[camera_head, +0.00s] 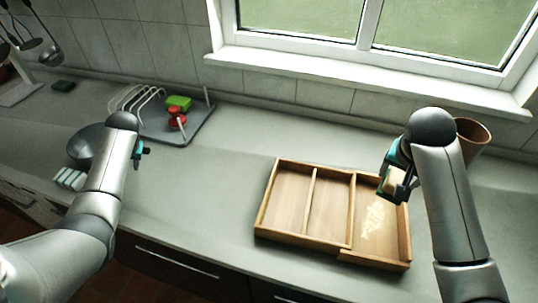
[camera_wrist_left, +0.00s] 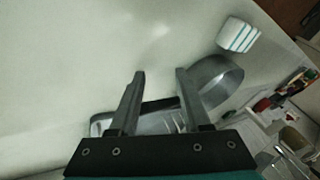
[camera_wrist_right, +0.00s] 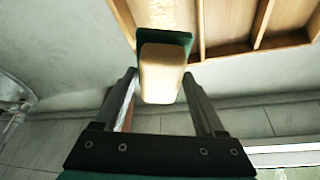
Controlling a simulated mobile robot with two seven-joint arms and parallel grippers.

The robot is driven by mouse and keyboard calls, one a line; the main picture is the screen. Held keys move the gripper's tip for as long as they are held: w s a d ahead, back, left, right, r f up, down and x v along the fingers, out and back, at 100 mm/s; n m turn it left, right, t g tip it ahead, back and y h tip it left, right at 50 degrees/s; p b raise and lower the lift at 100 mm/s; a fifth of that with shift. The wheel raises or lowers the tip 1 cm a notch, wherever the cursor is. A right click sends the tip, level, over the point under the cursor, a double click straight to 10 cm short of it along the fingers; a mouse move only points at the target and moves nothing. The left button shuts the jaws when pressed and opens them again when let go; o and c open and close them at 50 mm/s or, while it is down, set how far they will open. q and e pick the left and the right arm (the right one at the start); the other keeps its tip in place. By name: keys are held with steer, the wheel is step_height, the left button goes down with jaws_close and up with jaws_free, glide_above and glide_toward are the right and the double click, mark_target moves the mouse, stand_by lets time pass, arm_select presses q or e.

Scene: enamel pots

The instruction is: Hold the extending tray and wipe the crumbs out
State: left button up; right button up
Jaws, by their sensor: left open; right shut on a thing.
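The wooden extending tray (camera_head: 352,250) lies on the counter, split into three compartments. Pale crumbs (camera_head: 373,223) lie in its right compartment. My right gripper (camera_head: 396,190) is shut on a cream block with a green pad (camera_head: 393,179), at the back right of the tray. The right wrist view shows this block (camera_wrist_right: 162,72) between the fingers, with part of the tray (camera_wrist_right: 243,50) beyond it. The pad's contact with the tray cannot be told. My left gripper (camera_wrist_left: 160,88) is open and empty, away from the tray on the left, mostly hidden behind its arm in the head view.
A grey drying board (camera_head: 190,133) carries a rack, a green block (camera_head: 179,103) and a red object. A brown pot (camera_head: 472,134) stands behind my right arm. Counter left of the tray is clear.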

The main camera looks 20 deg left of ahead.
arm_select(q)
steer(key=w+d+m+h, duration=0.15)
steer(key=w+d, duration=0.25)
steer(key=d, duration=0.6)
steer(key=w+d+h, duration=0.2)
steer(key=w+d, duration=0.1)
steer(key=d, duration=0.7)
steer(key=m+g+h, duration=0.2)
steer(key=m, duration=0.1)
glide_toward(269, 185)
step_height(269, 185, down, 10)
steer(key=shift+s+a+f, duration=0.1)
steer(key=shift+s, duration=0.05)
jaws_close()
